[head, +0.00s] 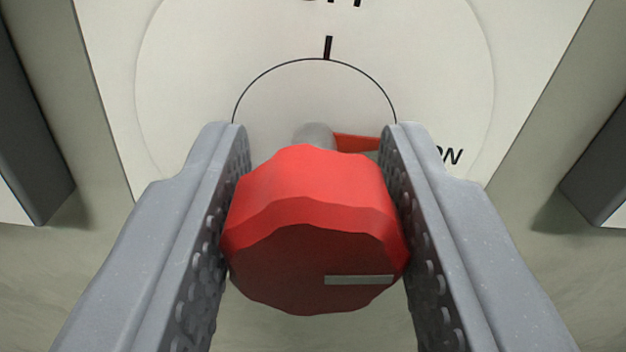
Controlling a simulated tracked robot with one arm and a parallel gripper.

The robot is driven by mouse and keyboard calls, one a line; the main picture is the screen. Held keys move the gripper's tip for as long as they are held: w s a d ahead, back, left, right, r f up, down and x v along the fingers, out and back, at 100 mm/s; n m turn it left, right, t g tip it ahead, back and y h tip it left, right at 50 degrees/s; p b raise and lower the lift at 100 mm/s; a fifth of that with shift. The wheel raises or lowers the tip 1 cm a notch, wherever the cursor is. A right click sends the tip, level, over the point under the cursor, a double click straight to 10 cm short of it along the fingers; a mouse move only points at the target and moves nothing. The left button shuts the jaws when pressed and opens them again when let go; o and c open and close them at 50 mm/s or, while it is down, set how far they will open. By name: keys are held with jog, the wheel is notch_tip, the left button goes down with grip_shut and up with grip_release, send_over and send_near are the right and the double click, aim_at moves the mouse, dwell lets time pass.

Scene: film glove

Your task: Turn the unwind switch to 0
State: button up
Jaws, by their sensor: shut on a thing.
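The switch is a red faceted knob (315,215) in the middle of the head view. It stands out from a pale dial plate (440,60) on a grey stem. A light line on its face points right, and a red pointer (355,142) behind it also points right, towards the letters "ON", partly hidden by my right finger. My gripper (312,135) is shut on the knob, one textured finger pad on each side. A black tick (327,47) stands at the top of the dial circle. The lettering above the tick is cut off by the frame edge.
A dark grey block (30,130) stands at the left edge and another (600,165) at the right edge, both on the pale grey-green panel around the plate. The plate above the knob is clear.

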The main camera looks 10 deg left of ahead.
jog(key=n+p, duration=0.1)
jog(key=n, duration=0.2)
jog(key=n+p, duration=0.1)
jog(key=n, duration=0.4)
jog(key=shift+a, duration=0.15)
jog(key=n, duration=0.4)
jog(key=shift+s+f, duration=0.1)
jog(key=shift+f, duration=0.05)
jog(key=shift+a+f+n+b, duration=0.1)
jog(key=shift+n+b, duration=0.3)
jog(key=shift+n, duration=1.8)
jog(key=o, duration=0.9)
jog(key=shift+c, duration=0.2)
jog(key=shift+o, duration=0.5)
jog(key=p+v, duration=0.3)
jog(key=v, duration=1)
jog(key=shift+s, duration=0.4)
